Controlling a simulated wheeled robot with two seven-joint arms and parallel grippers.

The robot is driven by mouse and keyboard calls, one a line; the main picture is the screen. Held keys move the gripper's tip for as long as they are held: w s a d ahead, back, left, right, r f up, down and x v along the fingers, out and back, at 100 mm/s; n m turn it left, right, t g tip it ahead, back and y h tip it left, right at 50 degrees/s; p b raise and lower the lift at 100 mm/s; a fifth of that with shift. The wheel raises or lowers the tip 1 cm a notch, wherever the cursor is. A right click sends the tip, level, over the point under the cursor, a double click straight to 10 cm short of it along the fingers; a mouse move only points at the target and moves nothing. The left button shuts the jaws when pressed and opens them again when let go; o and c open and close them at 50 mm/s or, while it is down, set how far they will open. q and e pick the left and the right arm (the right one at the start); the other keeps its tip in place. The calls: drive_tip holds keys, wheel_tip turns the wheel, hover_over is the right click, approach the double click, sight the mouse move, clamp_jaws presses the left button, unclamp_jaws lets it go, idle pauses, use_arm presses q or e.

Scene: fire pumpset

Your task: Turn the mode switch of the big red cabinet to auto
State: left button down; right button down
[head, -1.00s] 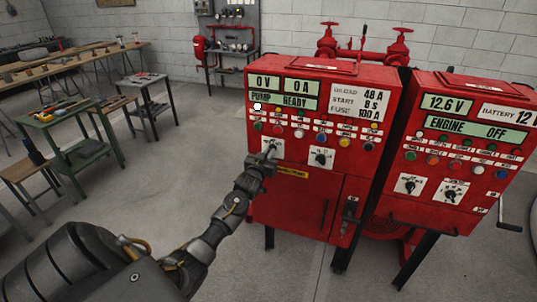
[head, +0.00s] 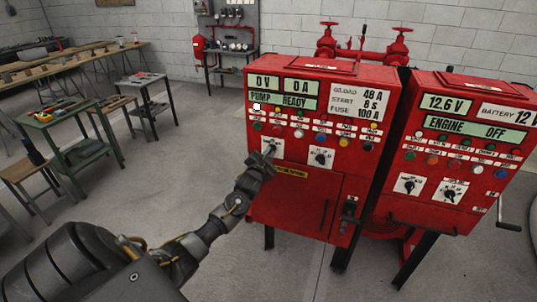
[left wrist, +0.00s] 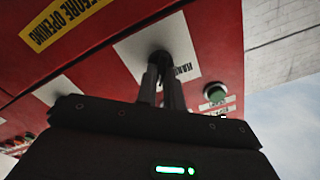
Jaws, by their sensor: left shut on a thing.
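The big red cabinet (head: 322,185) stands at the centre of the head view, its display reading PUMP READY. Its mode switch is a black knob (left wrist: 160,56) on a white plate (left wrist: 185,40), at the left of the two switch plates under the lamps. My left gripper (head: 269,154) reaches it from the lower left. In the left wrist view its two fingers (left wrist: 163,75) are shut on the knob. The gripper partly covers the plate, and only part of a HAND label shows. I cannot read the knob's position. My right gripper is in neither view.
A second black switch (head: 320,158) sits just right of the gripper. A yellow label (head: 292,173) and a door lie below. A smaller red engine cabinet (head: 455,150) stands to the right. Tool-covered tables (head: 60,115) stand at left; the floor between is clear.

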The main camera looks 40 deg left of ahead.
use_arm(q)
drive_tip(key=shift+m, duration=0.6)
drive_tip(key=c, duration=1.5)
unclamp_jaws()
drive_tip(key=b+v, duration=0.3)
drive_tip(key=v, duration=0.7)
drive_tip(key=shift+s+d, duration=0.2)
drive_tip(key=shift+s, duration=0.15)
